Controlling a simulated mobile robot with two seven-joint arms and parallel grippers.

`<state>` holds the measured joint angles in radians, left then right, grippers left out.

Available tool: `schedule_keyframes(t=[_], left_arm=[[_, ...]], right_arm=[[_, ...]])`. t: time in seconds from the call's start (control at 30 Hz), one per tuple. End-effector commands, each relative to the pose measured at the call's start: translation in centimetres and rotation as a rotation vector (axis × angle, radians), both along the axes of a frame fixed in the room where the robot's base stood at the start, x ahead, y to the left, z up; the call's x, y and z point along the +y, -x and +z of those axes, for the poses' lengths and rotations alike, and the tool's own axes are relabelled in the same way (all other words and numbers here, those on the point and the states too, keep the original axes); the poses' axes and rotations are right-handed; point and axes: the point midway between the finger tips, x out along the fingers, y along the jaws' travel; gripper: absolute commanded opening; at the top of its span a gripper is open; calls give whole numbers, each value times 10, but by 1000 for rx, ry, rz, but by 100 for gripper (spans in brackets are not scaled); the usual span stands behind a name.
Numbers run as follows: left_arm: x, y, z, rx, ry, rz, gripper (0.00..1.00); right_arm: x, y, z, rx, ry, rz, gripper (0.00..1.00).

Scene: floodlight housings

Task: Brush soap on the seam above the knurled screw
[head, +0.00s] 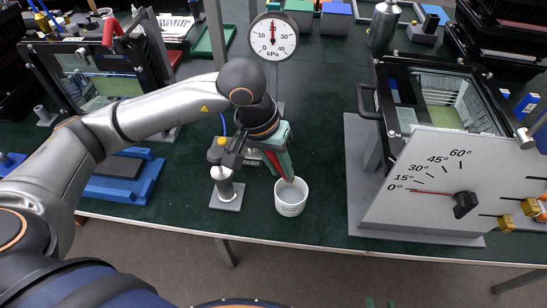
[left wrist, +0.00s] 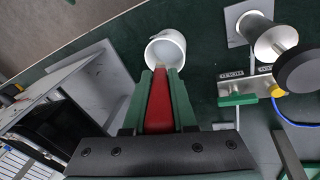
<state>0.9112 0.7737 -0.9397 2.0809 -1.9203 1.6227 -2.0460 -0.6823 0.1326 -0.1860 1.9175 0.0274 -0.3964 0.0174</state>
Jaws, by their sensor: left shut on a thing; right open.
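My left gripper (head: 283,158) has green fingers and is shut on a red-handled brush (head: 273,163). The brush points down at the white cup (head: 291,200), with its tip at or in the cup's mouth. The left wrist view shows the red handle (left wrist: 160,103) between the fingers and the cup (left wrist: 165,48) just beyond; the bristles are mostly hidden. A floodlight housing (head: 440,100) with a dark-framed window stands at right. I cannot make out which screw is knurled or the seam above it.
A white angle-dial plate (head: 440,190) stands before the right housing, with brass knobs (head: 530,207) at its right. A pressure gauge (head: 273,36) stands behind the cup. A metal post on a plate (head: 226,190) is left of the cup. Another housing (head: 95,70) stands at left.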

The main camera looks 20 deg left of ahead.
Motion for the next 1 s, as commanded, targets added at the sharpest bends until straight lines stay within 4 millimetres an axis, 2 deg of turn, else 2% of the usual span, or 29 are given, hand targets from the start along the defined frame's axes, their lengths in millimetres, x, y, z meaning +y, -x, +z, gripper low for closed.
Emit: schedule_keyframes(t=[0.17, 0.63, 1.0], left_arm=[[-1, 1, -5, -3, 4, 11, 0], [-1, 1, -50, -2, 3, 9, 0], [-1, 0, -59, -4, 4, 10, 0]], right_arm=[[-2, 2, -4, 5, 2, -3, 50], [0, -2, -17, 1, 1, -1, 50], [4, -5, -14, -2, -5, 6, 50]])
